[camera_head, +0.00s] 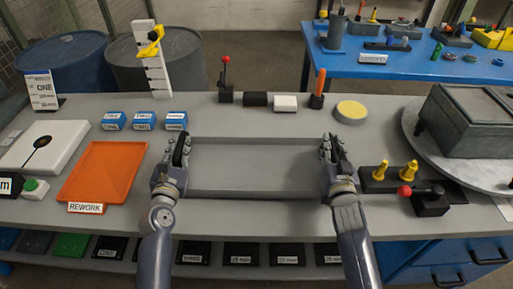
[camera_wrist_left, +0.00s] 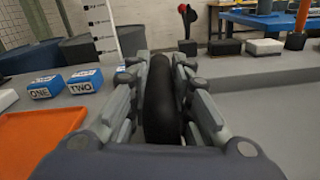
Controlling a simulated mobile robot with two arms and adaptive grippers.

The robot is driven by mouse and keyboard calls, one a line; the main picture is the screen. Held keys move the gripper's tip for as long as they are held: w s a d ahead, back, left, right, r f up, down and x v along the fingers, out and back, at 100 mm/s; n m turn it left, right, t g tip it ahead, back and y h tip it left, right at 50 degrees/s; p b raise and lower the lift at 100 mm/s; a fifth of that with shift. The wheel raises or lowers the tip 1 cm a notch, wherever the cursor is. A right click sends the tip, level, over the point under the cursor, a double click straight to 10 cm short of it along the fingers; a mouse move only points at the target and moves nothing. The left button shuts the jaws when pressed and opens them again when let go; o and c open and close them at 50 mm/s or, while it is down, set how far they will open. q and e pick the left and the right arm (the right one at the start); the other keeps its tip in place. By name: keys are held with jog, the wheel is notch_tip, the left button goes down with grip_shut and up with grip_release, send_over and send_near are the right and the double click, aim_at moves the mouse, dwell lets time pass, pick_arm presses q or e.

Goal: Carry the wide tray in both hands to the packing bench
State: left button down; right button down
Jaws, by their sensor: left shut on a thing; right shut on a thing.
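The wide grey tray (camera_head: 255,180) is in the middle of the head view, over or on the grey bench. My left gripper (camera_head: 181,152) is shut on the tray's left end, at a black handle. In the left wrist view this black handle (camera_wrist_left: 161,100) stands between the two fingers of the left gripper (camera_wrist_left: 163,75). My right gripper (camera_head: 332,149) is shut on the tray's right end, where the fingers hide most of the grip. I cannot tell whether the tray's underside touches the bench. No bench in view is marked as the packing bench.
An orange REWORK tray (camera_head: 103,170) and blue boxes (camera_head: 143,121) lie left of the tray. A black block with yellow pegs (camera_head: 390,176) and a red-knobbed lever (camera_head: 428,199) are close on the right. Small parts stand behind. A blue table (camera_head: 390,68) is at the back right.

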pick_arm(q)
jog(key=shift+a+f+b, duration=0.1)
jog(key=shift+f+b, duration=0.45)
jog(key=shift+f, duration=0.05)
pick_arm(e)
jog(key=shift+f, duration=0.55)
pick_arm(q)
jog(key=c, duration=1.4)
grip_release()
jog(key=shift+c, duration=0.2)
pick_arm(e)
jog(key=c, duration=1.4)
grip_release()
jog(key=shift+c, duration=0.2)
pick_arm(q)
jog(key=shift+s, duration=0.15)
jog(key=shift+s, duration=0.25)
pick_arm(e)
jog(key=shift+s, duration=0.1)
pick_arm(q)
jog(key=s, duration=1.1)
jog(key=shift+s+a, duration=0.15)
pick_arm(e)
jog(key=s, duration=1.2)
jog(key=shift+a, duration=0.2)
